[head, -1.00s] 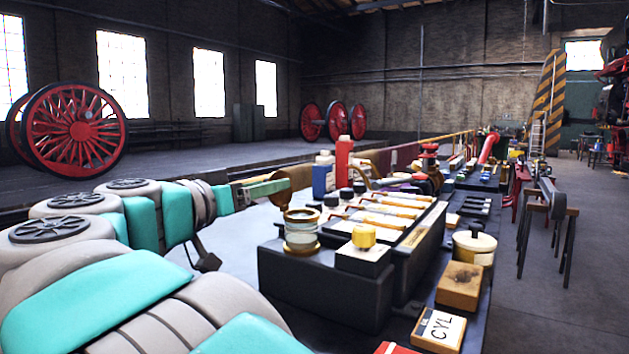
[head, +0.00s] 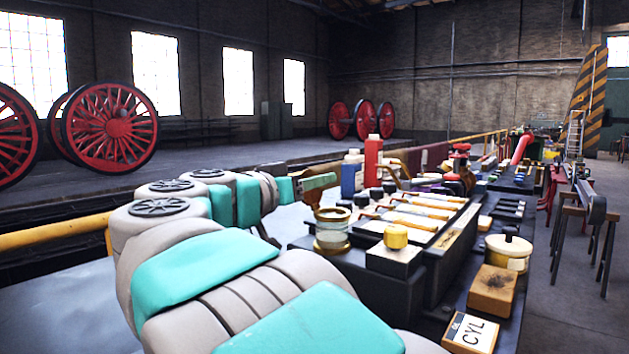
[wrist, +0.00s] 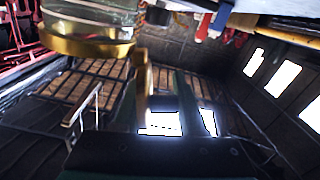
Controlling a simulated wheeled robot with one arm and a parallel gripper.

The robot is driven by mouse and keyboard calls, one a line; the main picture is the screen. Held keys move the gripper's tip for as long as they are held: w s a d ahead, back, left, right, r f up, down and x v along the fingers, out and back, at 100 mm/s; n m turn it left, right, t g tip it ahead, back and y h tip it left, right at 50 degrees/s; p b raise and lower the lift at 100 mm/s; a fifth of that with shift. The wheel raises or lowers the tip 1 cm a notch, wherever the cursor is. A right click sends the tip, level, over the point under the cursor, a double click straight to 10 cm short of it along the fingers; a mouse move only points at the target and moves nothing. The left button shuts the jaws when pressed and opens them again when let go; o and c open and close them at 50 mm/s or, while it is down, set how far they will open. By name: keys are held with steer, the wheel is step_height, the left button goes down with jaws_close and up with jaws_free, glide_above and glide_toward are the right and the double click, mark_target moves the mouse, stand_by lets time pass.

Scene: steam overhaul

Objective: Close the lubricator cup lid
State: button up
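The lubricator cup (head: 332,232), a clear glass cylinder with brass rings, stands upright at the near left end of the bench. A brass piece (head: 313,198), which looks like its lid, sits above the cup's left rim, partly hidden by my gripper. My gripper (head: 320,182) shows a green finger just above the cup, at or close to the brass piece; contact is unclear. In the wrist view the cup (wrist: 90,25) is at the upper left, with a brass edge (wrist: 141,75) beside it. The finger gap is not clearly visible.
A black block with a yellow knob (head: 396,237) stands right of the cup. Several bottles, including a red one (head: 373,160), stand behind. A cream pot (head: 508,250), a wooden block (head: 492,290) and a CYL card (head: 470,333) lie to the right.

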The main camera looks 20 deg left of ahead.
jaws_close()
steer(key=shift+s+d+r+m, duration=0.1)
steer(key=shift+d+r+m, duration=0.1)
steer(key=shift+m, duration=0.4)
steer(key=shift+s+d+r+m, duration=0.1)
steer(key=shift+d+m, duration=0.05)
steer(key=shift+m, duration=0.45)
stand_by(0.3)
steer(key=shift+s+d+f+m+b, duration=0.1)
steer(key=shift+s+d+m+b, duration=0.2)
steer(key=shift+d+m+b, duration=1.05)
steer(key=shift+s+f+m+b, duration=0.2)
steer(key=shift+m+b, duration=0.25)
steer(key=shift+m, duration=1.85)
steer(key=shift+s+d+f+m+b, duration=0.1)
steer(key=shift+s+d+m+b, duration=0.5)
steer(key=shift+m, duration=1.25)
steer(key=shift+w+d+f+m+b, duration=0.15)
steer(key=shift+d+m+b, duration=0.2)
steer(key=shift+m+b, duration=0.7)
steer(key=o, duration=0.5)
jaws_free()
